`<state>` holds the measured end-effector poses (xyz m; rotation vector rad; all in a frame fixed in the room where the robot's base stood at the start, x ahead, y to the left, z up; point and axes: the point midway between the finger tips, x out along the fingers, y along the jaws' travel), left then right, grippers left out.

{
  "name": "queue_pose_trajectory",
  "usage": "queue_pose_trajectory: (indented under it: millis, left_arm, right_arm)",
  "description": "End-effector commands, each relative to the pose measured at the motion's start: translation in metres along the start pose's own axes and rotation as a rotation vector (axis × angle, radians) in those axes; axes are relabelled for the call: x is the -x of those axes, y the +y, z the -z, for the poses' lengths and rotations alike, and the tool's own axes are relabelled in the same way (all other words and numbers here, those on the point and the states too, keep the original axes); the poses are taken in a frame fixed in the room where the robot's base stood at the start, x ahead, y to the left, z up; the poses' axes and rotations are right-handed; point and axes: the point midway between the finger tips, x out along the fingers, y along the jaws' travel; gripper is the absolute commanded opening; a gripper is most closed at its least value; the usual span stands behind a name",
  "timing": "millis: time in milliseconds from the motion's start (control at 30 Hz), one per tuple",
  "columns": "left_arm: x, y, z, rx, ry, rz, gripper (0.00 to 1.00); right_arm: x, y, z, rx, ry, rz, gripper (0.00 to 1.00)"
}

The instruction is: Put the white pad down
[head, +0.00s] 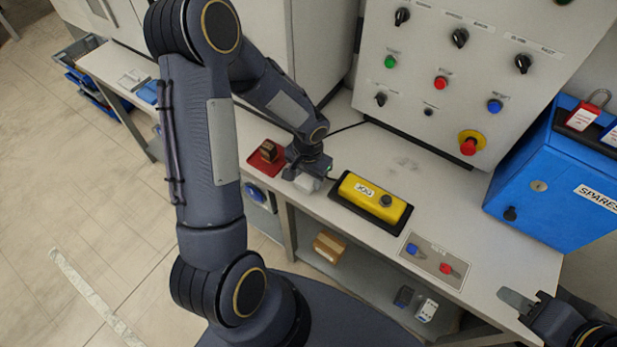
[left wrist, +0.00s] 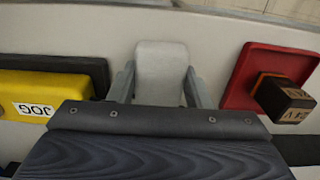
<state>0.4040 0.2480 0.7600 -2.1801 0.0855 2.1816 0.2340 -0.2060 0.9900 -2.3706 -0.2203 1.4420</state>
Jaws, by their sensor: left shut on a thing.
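The white pad (head: 307,182) is a small pale block between the fingers of my left gripper (head: 303,178). In the left wrist view the pad (left wrist: 161,72) sits upright between the two grey fingers (left wrist: 161,88), which are shut on its sides. The pad is low over the light worktop, between the red mat and the yellow JOG box; I cannot tell whether its underside touches the worktop. My right gripper (head: 524,303) is at the lower right in the head view, over the worktop's front corner; its finger opening cannot be made out.
The red mat (head: 258,164) carries a small brown block (head: 268,150). The yellow JOG box (head: 374,196) stands on a black base to the right. A grey plate with blue and red switches (head: 434,261) lies nearer. A blue SPARES cabinet (head: 547,187) and control panel stand behind.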

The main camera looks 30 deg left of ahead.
Motion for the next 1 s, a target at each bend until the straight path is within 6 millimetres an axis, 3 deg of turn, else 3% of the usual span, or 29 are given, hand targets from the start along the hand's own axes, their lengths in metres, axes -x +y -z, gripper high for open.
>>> queue_pose_trajectory:
  millis: [433,467,600,1000]
  left_arm:
    - [-0.012,0.0,0.0,0.001,0.001,-0.001,0.2]
    - [-0.01,0.0,0.0,0.001,0.0,-0.001,0.48]
    - [-0.009,0.0,0.0,0.001,0.0,-0.001,0.66]
    - [-0.001,0.0,0.0,0.001,0.003,0.0,0.66]
  right_arm:
    - [-0.005,0.003,-0.003,0.0,0.0,0.0,0.36]
    - [-0.004,0.002,-0.002,0.0,0.0,0.0,0.36]
    - [-0.004,0.002,-0.002,0.0,0.0,0.0,0.36]
    - [0.001,0.0,0.001,0.0,0.0,0.0,0.36]
